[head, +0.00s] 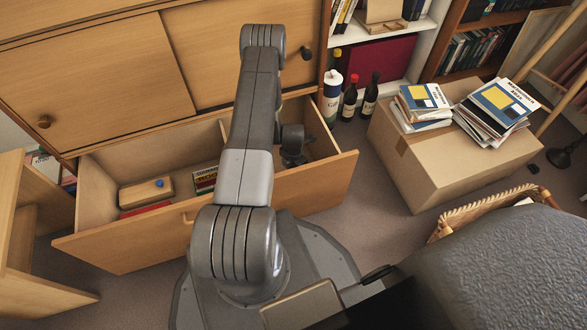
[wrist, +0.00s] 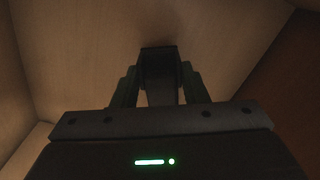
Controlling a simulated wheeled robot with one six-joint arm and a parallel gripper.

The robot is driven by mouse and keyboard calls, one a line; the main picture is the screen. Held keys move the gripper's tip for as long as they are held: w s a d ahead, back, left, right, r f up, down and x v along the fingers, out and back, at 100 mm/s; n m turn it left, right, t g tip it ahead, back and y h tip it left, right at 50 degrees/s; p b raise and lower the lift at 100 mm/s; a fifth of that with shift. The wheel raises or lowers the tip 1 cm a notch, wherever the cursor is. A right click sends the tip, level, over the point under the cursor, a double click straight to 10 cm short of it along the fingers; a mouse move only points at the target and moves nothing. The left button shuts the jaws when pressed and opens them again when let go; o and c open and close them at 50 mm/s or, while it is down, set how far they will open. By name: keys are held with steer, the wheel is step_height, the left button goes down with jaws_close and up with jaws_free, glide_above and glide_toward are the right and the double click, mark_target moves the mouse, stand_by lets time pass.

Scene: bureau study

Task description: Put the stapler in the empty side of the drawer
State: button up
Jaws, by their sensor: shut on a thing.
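The drawer (head: 322,188) is pulled out of the wooden bureau in the head view. Its left side holds a wooden box and several other items. In its right side I see no loose items, though my arm covers part of it. My gripper (wrist: 158,85) is shut on a dark object, which I take to be the stapler (wrist: 158,54), in the wrist view. Pale wooden surfaces surround it there, so it is down inside the right side of the drawer. In the head view my wrist hides most of the stapler. The wrist view is too dark to tell whether it touches the bottom.
The wooden box (head: 146,193) has a blue knob. A cardboard box (head: 420,165) with books stands at the right. Bottles (head: 350,98) stand by the shelf. A wicker basket (head: 470,212) is at the lower right. Grey floor lies between drawer and cardboard box.

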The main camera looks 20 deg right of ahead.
steer(key=shift+f+b, duration=0.35)
steer(key=shift+b, duration=0.05)
steer(key=o, duration=1.1)
steer(key=shift+r, duration=0.15)
step_height(320, 180, up, 13)
steer(key=p, duration=0.5)
steer(key=shift+p, duration=0.3)
